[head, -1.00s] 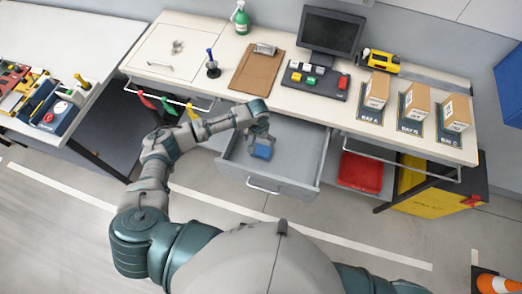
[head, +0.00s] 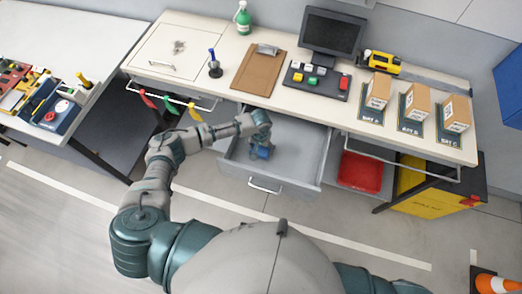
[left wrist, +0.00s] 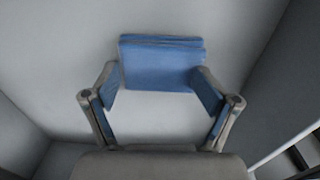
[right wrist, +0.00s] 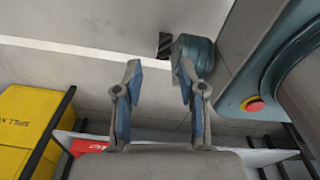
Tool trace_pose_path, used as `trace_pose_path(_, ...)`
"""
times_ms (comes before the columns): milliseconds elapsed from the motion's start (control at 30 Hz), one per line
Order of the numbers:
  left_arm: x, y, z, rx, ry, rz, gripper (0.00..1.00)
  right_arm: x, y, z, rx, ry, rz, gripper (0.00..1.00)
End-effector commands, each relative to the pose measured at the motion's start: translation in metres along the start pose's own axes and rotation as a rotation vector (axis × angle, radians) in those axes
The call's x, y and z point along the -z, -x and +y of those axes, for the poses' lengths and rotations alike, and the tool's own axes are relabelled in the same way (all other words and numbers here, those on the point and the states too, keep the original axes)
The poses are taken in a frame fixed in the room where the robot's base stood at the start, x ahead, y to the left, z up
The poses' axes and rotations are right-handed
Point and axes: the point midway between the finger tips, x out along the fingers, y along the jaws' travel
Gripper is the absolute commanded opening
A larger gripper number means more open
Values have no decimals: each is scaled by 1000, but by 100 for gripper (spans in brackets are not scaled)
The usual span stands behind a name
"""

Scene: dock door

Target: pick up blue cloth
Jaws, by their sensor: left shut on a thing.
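The blue cloth (left wrist: 160,64) is a small folded blue pad in the open grey drawer (head: 297,157). My left gripper (head: 262,150) reaches down into the drawer from above and is shut on the cloth. In the left wrist view, the two fingers (left wrist: 158,84) press on the cloth's left and right near corners, with the pale drawer floor around it. The head view shows the cloth (head: 263,154) only partly, under the gripper. My right gripper (right wrist: 160,75) is open and empty in the right wrist view, away from the drawer; the head view does not show it.
The drawer hangs below the desk, with its front handle (head: 265,186) toward me. A red bin (head: 360,172) and a yellow cabinet (head: 425,190) stand to the right. A clipboard (head: 258,70) and a monitor (head: 332,32) are on the desktop above. The drawer's right side is clear.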

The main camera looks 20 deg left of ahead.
Motion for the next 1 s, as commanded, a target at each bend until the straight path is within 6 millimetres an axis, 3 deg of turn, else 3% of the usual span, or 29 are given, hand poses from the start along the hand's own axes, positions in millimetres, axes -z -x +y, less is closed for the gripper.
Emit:
trace_pose_path(167,-3,-5,1,15,1,-10,55,2,-1,-12,14,1,3,40)
trace_pose_path(367,-4,-5,4,12,-1,-11,54,-1,-1,3,-3,5,-1,40)
trace_pose_path(467,-4,3,3,7,-2,-10,39,-2,0,10,-12,4,-3,40)
trace_pose_path(567,-3,20,2,6,-2,-8,0,-3,1,15,-17,4,-4,40)
trace_pose_path(800,-2,72,0,5,0,-4,0,-2,2,11,-13,2,-3,40)
trace_pose_path(1000,-2,96,2,8,0,-4,0,1,2,-5,6,-1,1,40)
